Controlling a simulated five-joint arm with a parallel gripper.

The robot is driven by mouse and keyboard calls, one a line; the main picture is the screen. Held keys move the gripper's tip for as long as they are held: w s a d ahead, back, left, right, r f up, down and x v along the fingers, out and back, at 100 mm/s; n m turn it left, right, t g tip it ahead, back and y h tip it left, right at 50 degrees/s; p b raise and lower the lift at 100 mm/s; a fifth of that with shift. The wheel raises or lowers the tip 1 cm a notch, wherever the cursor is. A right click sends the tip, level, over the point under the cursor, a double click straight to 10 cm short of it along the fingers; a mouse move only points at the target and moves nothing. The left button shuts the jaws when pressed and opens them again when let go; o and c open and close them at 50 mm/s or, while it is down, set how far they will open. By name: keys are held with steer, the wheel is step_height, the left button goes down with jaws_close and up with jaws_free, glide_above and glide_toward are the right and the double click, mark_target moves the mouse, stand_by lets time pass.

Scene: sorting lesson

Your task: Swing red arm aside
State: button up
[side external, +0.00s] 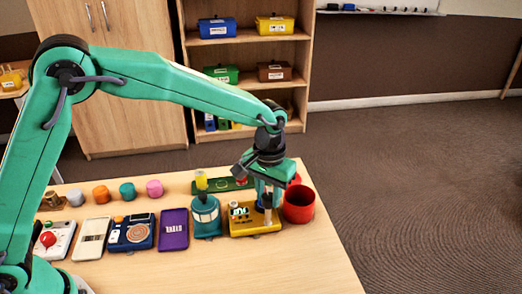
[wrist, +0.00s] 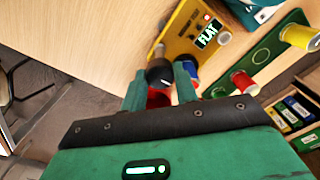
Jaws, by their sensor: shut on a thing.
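My gripper (side external: 268,194) points down over the right end of a yellow board (side external: 242,227), shut on a dark-topped post (side external: 267,213). In the wrist view the two green fingers of my gripper (wrist: 160,74) stand on either side of the post's dark round top (wrist: 158,70). Red shows between and behind the fingers. I cannot make out a red arm for certain; the fingers hide part of that end.
A red cup (side external: 299,207) stands close to the right of the board. A purple case (side external: 174,230) and other devices are further left. The front table is clear.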

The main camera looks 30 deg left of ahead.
steer(key=shift+n, duration=0.3)
steer(key=n, duration=0.3)
steer(key=shift+n, duration=0.3)
steer(key=n, duration=0.9)
steer(key=shift+r, duration=0.1)
steer(key=n, duration=0.4)
steer(key=shift+n, duration=0.3)
steer(key=o, duration=1)
steer(key=shift+c, duration=0.2)
